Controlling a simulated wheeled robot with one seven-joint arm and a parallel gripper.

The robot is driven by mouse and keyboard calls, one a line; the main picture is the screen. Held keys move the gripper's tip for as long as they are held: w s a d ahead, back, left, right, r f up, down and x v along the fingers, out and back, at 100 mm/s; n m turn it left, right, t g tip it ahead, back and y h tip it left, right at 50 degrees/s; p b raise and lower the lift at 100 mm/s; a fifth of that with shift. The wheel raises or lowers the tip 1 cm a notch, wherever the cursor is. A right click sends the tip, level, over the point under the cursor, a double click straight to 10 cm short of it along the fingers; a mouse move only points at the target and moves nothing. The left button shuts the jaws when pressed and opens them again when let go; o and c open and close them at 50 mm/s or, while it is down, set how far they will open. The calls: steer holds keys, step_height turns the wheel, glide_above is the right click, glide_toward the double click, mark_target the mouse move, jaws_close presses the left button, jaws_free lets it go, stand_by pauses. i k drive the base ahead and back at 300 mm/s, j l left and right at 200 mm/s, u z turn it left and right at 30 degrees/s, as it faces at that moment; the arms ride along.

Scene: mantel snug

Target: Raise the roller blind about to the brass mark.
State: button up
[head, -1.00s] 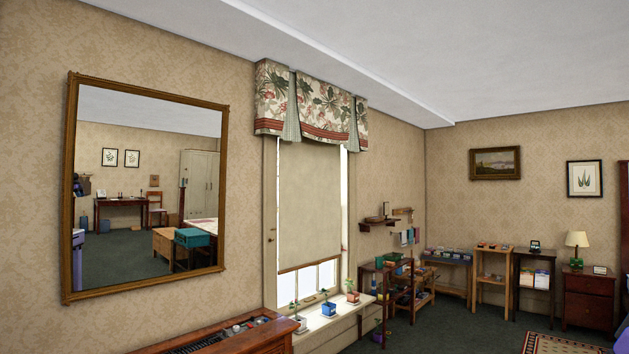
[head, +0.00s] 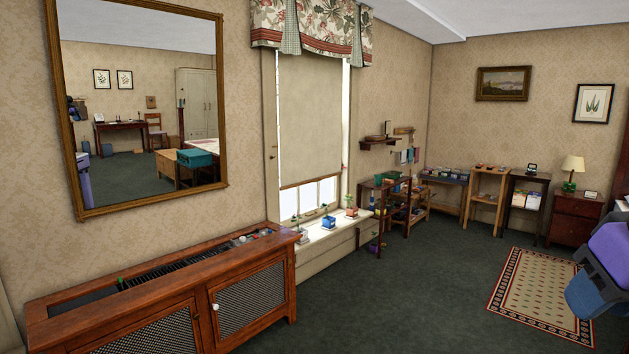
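The roller blind (head: 310,120) is a plain beige sheet hanging in the window below a floral valance. Its lower edge, a thin brown bar (head: 311,182), hangs well down the window, with lower panes showing beneath it. A small dark spot (head: 272,156) shows on the left window frame, above the level of the bar; I cannot tell whether it is the brass mark. No pull cord can be made out. My gripper is not in view; purple and blue parts of my arm (head: 606,262) show at the right edge.
Potted plants (head: 328,221) stand on the sill (head: 325,236) below the blind. A wooden radiator cabinet (head: 165,290) stands along the wall at left, under a large mirror (head: 140,110). Shelves and small tables line the far right. Open carpet (head: 400,290) and a patterned rug (head: 538,285) lie ahead.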

mark_target(311, 84)
steer(key=i, duration=2.6)
steer(key=i+j+z, duration=0.1)
steer(key=i, duration=1.15)
steer(key=i+j, duration=0.15)
steer(key=i, duration=1.15)
